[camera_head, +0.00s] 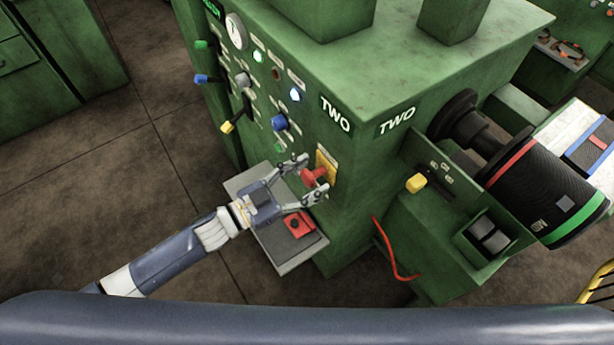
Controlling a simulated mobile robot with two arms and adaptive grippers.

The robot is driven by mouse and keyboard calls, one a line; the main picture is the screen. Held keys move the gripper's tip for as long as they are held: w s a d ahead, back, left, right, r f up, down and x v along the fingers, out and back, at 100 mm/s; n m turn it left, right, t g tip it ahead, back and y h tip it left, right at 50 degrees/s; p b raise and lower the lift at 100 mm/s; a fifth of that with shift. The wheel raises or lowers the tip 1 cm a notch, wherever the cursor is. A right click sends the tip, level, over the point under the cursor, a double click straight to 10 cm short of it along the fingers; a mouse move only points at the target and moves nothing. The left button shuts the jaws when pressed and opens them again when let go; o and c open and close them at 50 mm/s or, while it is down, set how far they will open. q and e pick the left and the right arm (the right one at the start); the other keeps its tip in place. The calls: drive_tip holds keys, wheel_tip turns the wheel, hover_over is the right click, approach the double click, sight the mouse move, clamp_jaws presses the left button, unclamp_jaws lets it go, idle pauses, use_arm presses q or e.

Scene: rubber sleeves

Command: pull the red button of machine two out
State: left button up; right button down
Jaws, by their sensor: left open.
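The red button (311,177) sits on a yellow plate (326,165) low on the front panel of the green machine two (365,170), below the white TWO label. My left gripper (312,178) is open, with one finger above the button and the other below it. The fingers are around the button or just in front of it; I cannot tell whether they touch it. How far out the button stands is hard to see. My right gripper is not in view.
A grey shelf (287,267) with a red box (298,223) juts out under my left gripper. Levers, knobs and lamps cover the panel above. A black roller (545,190) and a yellow-handled lever (416,183) are on the right. Floor at left is clear.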

use_arm(q)
drive_tip(key=v, duration=1.2)
